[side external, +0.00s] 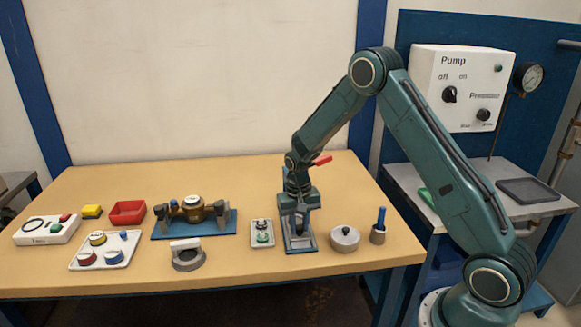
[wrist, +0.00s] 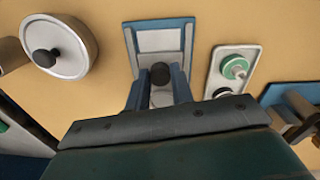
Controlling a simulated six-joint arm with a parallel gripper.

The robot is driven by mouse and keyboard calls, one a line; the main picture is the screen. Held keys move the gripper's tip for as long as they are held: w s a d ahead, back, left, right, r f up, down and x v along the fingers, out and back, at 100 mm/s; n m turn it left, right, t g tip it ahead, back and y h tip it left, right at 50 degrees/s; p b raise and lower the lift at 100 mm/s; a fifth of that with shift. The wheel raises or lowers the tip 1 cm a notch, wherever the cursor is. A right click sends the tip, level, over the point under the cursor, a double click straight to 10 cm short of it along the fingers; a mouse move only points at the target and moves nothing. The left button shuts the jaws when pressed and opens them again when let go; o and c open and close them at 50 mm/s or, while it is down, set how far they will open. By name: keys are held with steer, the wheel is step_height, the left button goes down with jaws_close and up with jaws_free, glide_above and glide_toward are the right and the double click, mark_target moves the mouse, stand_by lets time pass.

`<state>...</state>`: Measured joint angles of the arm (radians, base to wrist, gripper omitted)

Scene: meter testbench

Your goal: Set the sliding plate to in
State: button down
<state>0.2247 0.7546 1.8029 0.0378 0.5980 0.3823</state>
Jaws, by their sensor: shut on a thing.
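The sliding plate (wrist: 160,41) is a light grey slide on a blue base, with a black knob (wrist: 160,74) standing on it. In the side view its blue and grey base (side external: 301,246) lies on the table under my gripper (side external: 298,222). My gripper, also seen in the wrist view (wrist: 160,84), points down and is shut on the black knob. The fingers and wrist hide the near part of the plate, so I cannot tell exactly where it sits along its base.
A white panel with a green knob (wrist: 235,67) stands close beside the plate. On the other side are a round grey lidded pot (side external: 344,239) and a blue-handled tool in a holder (side external: 379,228). A valve on a blue base (side external: 195,216) and a red tray (side external: 127,212) are further left.

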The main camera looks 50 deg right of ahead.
mark_target(297, 223)
steer(key=shift+w+d, duration=1.5)
steer(key=shift+w, duration=0.05)
steer(key=c, duration=1.2)
jaws_free()
steer(key=shift+r, duration=0.15)
step_height(297, 223, up, 14)
steer(key=shift+a+f, duration=0.2)
steer(key=shift+w, duration=0.1)
